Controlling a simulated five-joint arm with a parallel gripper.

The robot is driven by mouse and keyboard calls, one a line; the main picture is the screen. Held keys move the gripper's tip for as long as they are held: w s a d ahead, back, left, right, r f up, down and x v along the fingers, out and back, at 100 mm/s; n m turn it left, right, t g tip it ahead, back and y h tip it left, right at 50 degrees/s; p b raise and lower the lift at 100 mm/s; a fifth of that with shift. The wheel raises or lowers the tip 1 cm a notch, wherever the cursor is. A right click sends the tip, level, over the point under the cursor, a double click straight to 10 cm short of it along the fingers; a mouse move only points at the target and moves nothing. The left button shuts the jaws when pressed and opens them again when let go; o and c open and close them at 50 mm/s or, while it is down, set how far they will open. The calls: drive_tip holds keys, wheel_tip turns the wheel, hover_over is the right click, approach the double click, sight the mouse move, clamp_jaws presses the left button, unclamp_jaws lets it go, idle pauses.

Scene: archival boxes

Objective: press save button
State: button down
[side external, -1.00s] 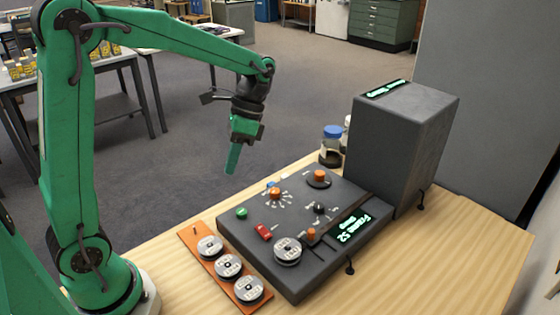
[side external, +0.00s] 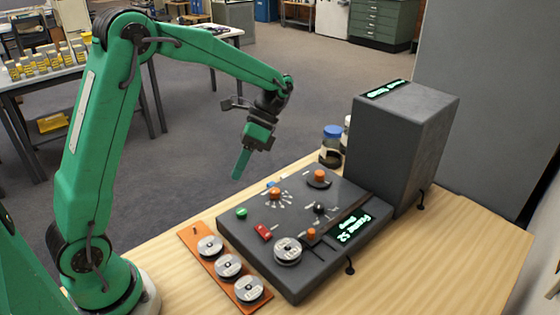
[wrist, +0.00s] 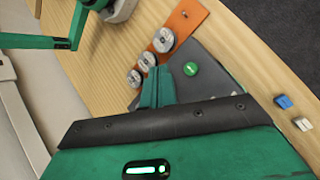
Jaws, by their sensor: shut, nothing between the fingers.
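A dark grey control panel (side external: 315,275) lies on the wooden table. No save label is readable, so I cannot tell which control is the save button. A round green button (side external: 241,212) is at the panel's left corner, and it shows with a white mark in the wrist view (wrist: 190,68). My gripper (side external: 238,177) is shut and empty, pointing down. In the side view its tip appears above the green button, apart from the panel.
The panel also carries a red switch (side external: 263,231), orange knobs (side external: 319,176), a reel (side external: 287,251) and a lit display (side external: 355,228). An orange strip (side external: 190,238) with three reels lies at its left. A tall grey box (side external: 400,150) and jars (side external: 331,147) stand behind.

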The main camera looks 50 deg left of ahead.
sight(244, 210)
drive_tip(key=shift+f, duration=0.2)
drive_tip(key=shift+f, duration=4.2)
drive_tip(key=shift+f, duration=0.85)
drive_tip(key=shift+r, duration=0.85)
drive_tip(key=shift+r, duration=0.1)
drive_tip(key=shift+r, duration=2.4)
